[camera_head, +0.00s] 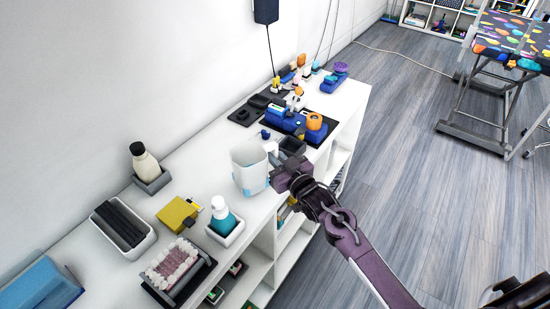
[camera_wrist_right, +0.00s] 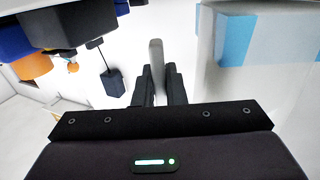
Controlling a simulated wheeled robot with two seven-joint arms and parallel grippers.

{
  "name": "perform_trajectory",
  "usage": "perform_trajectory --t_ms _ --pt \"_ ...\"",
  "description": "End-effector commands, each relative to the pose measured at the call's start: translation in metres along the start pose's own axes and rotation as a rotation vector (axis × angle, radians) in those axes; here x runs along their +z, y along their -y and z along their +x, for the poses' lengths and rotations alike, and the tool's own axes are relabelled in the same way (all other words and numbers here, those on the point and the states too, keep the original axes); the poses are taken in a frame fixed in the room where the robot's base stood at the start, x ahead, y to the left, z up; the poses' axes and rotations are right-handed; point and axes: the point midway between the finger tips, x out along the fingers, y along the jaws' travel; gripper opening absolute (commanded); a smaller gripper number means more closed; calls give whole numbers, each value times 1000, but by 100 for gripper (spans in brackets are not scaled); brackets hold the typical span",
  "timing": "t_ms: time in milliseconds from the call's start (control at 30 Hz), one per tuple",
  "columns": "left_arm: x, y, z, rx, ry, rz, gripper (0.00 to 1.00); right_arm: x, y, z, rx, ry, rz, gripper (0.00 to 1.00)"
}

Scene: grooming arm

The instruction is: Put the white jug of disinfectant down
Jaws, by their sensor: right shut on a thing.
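The white jug of disinfectant (camera_head: 248,172) is upright over the front part of the white shelf top, with light blue patches on its side. I cannot tell whether its base touches the surface. My right gripper (camera_head: 278,161) comes from the right and is shut on the jug's handle. In the right wrist view the pale handle (camera_wrist_right: 156,55) stands between the two dark fingers (camera_wrist_right: 158,88), and the jug's body (camera_wrist_right: 265,60) fills the right side. My left gripper is not in view.
On the white shelf unit (camera_head: 190,168), a teal pump bottle (camera_head: 222,216) in a tray and a yellow box (camera_head: 179,214) stand nearer. A dark mat with blue and orange items (camera_head: 285,118) lies beyond the jug. Some bare surface shows left of the jug.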

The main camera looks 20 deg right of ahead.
Motion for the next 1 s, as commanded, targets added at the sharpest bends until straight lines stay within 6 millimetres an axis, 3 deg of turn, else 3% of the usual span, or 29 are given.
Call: perform_trajectory --t_ms 433,467,600,1000 --pt "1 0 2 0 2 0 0 10 0 0 0 -5 0 0" --pt "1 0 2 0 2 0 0 10 0 0 0 -2 0 13" --pt "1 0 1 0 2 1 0 10 0 0 0 -2 0 32" --pt "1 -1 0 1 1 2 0 8 0 -5 0 -1 0 32"
